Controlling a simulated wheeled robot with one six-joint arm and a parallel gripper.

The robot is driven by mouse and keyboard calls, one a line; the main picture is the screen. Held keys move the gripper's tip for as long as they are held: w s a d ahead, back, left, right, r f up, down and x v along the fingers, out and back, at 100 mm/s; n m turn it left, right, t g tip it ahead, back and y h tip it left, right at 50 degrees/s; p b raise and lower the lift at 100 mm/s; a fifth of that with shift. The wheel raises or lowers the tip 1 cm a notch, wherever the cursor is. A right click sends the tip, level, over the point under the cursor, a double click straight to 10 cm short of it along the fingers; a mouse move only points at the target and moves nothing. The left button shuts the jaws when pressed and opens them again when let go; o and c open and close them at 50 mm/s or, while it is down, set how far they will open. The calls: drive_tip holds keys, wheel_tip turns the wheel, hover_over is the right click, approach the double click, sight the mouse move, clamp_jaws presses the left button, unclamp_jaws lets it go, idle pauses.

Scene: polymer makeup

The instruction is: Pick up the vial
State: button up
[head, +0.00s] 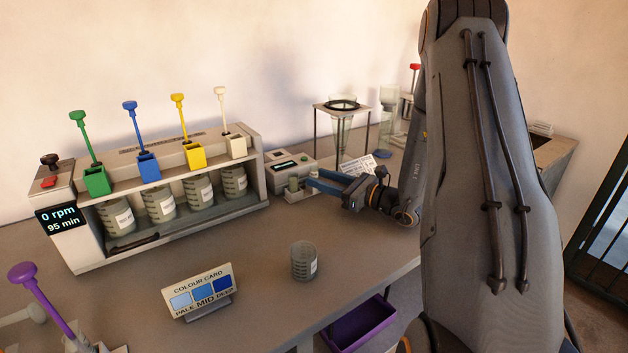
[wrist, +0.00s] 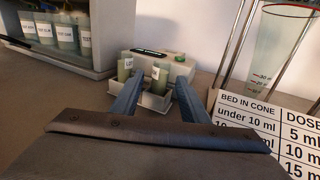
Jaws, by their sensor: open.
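Two small greenish vials with white labels stand in a pale bench instrument. In the wrist view one vial (wrist: 158,76) shows between my fingertips and the other (wrist: 124,68) just left of the left finger. In the head view a vial (head: 293,184) shows at the instrument's front, just beyond the fingertips. My gripper (head: 312,181) reaches in from the right, low over the bench. Its two blue fingers (wrist: 158,84) are apart, with nothing clearly held. I cannot tell how far the tips reach past the vial.
The pale instrument (head: 287,167) has a small display. A printed dose card (wrist: 262,125) stands close right of my gripper, before a cone in a stand (wrist: 283,45). A rack of jars (head: 165,195) is at left. A beaker (head: 304,261) and colour card (head: 200,291) stand in front.

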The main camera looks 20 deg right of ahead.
clamp_jaws()
wheel_tip(320, 180, up, 10)
idle(0.9)
